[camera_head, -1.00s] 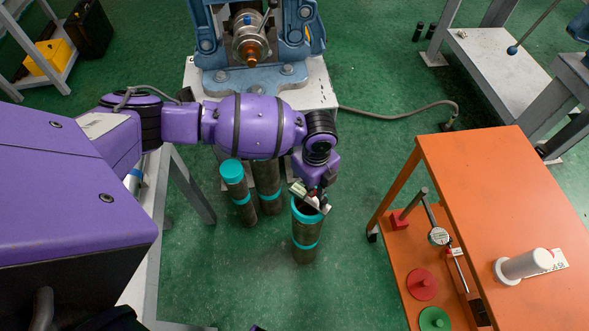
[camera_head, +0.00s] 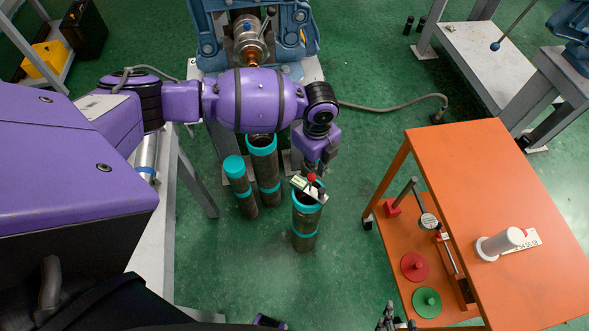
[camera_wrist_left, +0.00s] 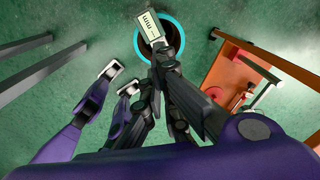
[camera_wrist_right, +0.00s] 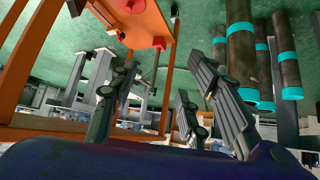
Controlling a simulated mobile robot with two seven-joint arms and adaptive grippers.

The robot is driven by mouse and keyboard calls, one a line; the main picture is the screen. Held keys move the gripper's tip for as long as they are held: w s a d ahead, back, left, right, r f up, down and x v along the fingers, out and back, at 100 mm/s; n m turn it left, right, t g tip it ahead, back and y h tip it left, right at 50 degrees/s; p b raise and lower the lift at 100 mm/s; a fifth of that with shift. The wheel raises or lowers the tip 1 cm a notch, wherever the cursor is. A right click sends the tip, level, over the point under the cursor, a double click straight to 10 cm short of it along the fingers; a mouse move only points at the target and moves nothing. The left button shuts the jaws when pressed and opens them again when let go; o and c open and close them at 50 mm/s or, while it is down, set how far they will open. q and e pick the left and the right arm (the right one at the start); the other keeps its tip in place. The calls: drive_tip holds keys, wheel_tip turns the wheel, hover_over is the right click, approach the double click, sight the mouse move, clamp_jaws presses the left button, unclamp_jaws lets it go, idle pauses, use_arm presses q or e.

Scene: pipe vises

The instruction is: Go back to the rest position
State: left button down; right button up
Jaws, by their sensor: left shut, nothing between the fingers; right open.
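My left gripper (camera_head: 313,170) is in the middle of the head view, pointing down just above the mouth of a dark pipe with teal bands (camera_head: 305,226). Its fingers are shut and empty. A small pale instrument with a display and a red part (camera_head: 308,187) sits at the pipe's rim, below the fingers. In the left wrist view its display (camera_wrist_left: 153,27) shows over the teal-rimmed mouth; whether the fingers touch it is unclear. My right gripper (camera_head: 395,317) shows at the bottom edge of the head view. In the right wrist view its fingers (camera_wrist_right: 165,90) are spread and empty.
Two more teal-banded pipes (camera_head: 239,187) (camera_head: 265,168) stand left of that pipe. A blue vise (camera_head: 290,35) is behind. An orange cart (camera_head: 490,190) with a white cylinder (camera_head: 500,243), red disc (camera_head: 414,266) and green disc (camera_head: 426,302) is at right.

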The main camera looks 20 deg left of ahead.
use_arm(q)
drive_tip(key=shift+w+r, duration=0.15)
drive_tip(key=shift+r, duration=0.75)
use_arm(e)
drive_tip(key=shift+s+r, duration=0.1)
drive_tip(key=shift+s, duration=0.05)
